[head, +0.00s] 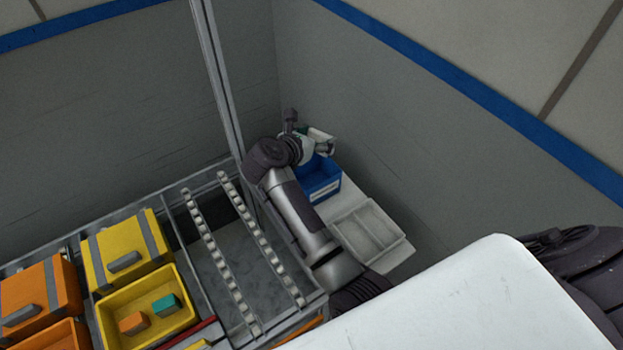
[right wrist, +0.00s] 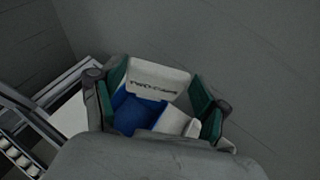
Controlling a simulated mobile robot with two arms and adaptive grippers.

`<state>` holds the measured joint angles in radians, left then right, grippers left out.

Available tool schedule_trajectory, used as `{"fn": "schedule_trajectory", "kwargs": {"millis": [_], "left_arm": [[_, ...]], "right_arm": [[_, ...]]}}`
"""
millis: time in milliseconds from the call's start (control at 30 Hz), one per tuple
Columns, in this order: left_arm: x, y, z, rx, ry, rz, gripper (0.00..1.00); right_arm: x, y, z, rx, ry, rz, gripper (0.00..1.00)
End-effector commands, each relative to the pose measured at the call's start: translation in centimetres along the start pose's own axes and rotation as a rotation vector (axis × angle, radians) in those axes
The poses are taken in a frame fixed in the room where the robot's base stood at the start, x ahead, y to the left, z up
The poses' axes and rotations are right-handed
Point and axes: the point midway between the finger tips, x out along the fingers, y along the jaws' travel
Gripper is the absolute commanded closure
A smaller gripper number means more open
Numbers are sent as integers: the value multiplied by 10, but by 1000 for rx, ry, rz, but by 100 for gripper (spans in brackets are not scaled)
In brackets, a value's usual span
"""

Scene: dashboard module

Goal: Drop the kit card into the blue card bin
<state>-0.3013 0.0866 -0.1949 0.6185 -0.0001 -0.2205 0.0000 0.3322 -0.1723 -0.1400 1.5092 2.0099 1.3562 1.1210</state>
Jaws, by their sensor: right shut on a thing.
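The kit card (right wrist: 158,78) is white with dark printing and sits between the green-padded fingers of my right gripper (right wrist: 160,112) in the right wrist view. In the head view my right gripper (head: 319,146) is shut on the card, over the blue card bin (head: 320,187). The bin stands against the grey wall on a white surface, and the gripper partly hides it. In the right wrist view the blue bin (right wrist: 138,117) shows below and behind the card. The card appears above the bin, held by the fingers. My left gripper is not in view.
A pale shallow tray (head: 366,231) stands in front of the bin. A rack with roller rails (head: 210,255) is to the left, with a metal post (head: 217,75) behind it. Yellow bins (head: 128,248) and orange bins (head: 40,300) fill the lower left. Grey walls close off the back.

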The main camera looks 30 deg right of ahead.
Motion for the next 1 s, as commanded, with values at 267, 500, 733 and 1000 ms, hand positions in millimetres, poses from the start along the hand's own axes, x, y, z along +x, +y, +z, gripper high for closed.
{"fn": "schedule_trajectory", "kwargs": {"millis": [267,500,733,1000], "left_arm": [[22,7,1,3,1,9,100],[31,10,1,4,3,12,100],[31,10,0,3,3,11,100],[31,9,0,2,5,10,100]], "right_arm": [[15,1,-31,-1,-2,3,52],[23,1,-48,0,-2,4,52],[24,1,-50,2,0,5,52],[24,1,-50,1,0,5,3]]}}
